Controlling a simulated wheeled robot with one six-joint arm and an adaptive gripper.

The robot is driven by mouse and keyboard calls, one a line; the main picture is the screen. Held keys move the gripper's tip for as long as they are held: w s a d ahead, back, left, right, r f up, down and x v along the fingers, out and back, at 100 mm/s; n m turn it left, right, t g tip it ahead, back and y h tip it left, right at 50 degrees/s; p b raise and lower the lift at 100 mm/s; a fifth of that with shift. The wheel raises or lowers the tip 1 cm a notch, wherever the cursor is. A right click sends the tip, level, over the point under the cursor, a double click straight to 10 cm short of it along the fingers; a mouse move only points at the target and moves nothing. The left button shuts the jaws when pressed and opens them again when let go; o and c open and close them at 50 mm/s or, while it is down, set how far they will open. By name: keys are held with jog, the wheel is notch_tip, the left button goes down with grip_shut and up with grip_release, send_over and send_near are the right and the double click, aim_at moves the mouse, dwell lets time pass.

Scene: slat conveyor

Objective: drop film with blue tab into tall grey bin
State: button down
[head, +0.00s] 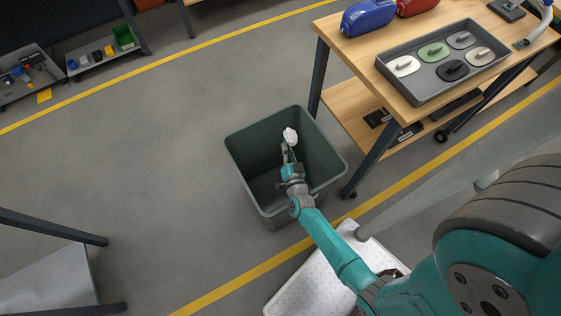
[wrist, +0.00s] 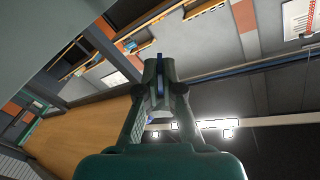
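The tall grey bin (head: 240,165) stands open on the floor in the middle of the head view. My gripper (head: 289,150) is over the bin's opening, within its outline in the picture; its height against the rim is hard to tell. A small white crumpled piece, seemingly the film (head: 290,135), shows at the fingertips. Most of the film is hidden there by the fingers.
A wooden workbench (head: 350,54) stands right of the bin, with a grey tray (head: 429,92) of several lidded pieces, a blue container (head: 368,17) and a red one (head: 416,6). A white speckled surface (head: 315,283) lies below the arm. Floor left of the bin is clear.

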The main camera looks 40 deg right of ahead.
aim_at(287, 140)
jog(key=shift+f, duration=1.75)
jog(key=c, duration=1.2)
grip_release()
jog(key=shift+c, duration=0.2)
jog(key=shift+r, duration=5)
